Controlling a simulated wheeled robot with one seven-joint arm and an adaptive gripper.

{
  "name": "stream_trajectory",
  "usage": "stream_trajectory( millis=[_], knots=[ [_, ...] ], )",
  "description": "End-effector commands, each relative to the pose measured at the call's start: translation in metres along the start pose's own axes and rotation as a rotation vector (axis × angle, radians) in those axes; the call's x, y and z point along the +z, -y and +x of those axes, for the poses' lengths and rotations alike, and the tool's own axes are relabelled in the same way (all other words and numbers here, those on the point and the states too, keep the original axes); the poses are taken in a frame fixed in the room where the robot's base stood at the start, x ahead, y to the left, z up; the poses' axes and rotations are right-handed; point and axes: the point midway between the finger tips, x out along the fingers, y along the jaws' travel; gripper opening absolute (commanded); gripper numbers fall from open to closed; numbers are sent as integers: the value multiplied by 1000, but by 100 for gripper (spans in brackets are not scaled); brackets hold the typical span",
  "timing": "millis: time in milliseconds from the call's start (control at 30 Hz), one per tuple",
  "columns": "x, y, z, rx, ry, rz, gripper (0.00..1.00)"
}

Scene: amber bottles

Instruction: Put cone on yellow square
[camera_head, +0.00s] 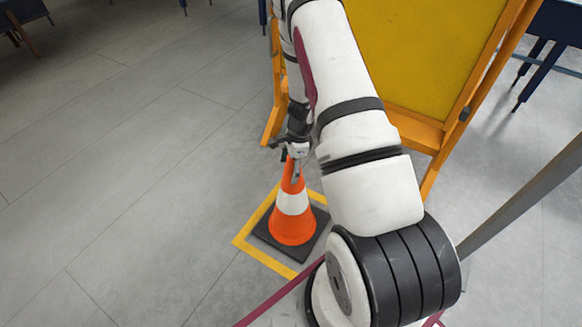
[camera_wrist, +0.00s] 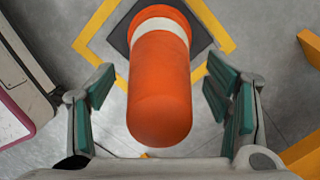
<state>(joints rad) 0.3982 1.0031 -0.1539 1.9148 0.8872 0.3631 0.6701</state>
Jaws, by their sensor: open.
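The orange cone (camera_head: 292,220) with a white band stands upright on its dark square base, inside the yellow square outline (camera_head: 243,236) on the floor. In the wrist view the cone (camera_wrist: 160,85) points up toward the camera, and the yellow square (camera_wrist: 95,25) shows around its base. My gripper (camera_head: 292,160) is right at the cone's top in the head view. In the wrist view its green-padded fingers (camera_wrist: 165,98) are spread on both sides of the cone's upper part, with visible gaps. Part of the square is hidden behind my arm and the cone.
An easel with a yellow board (camera_head: 425,50) and orange wooden frame stands just behind and right of the cone, close to my arm. Dark blue furniture (camera_head: 552,40) is at the far right. The grey floor at the left (camera_head: 120,180) is clear.

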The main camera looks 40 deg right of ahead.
Motion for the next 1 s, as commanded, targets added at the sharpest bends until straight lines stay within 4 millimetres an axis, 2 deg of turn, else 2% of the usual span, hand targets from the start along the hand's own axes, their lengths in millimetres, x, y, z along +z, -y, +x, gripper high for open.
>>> stream_trajectory(
  millis=[167, 267, 600, 700, 900, 1000],
  knots=[
    [0, 0, -6, -1, 0, 0, 72],
    [1, 1, -20, -3, 0, -2, 72],
    [1, 0, -89, -2, 0, -1, 72],
    [1, 0, -104, -2, -1, -1, 72],
    [1, 0, -121, -1, 1, -3, 72],
    [10, 0, -134, -5, 13, -35, 72]
  ],
)
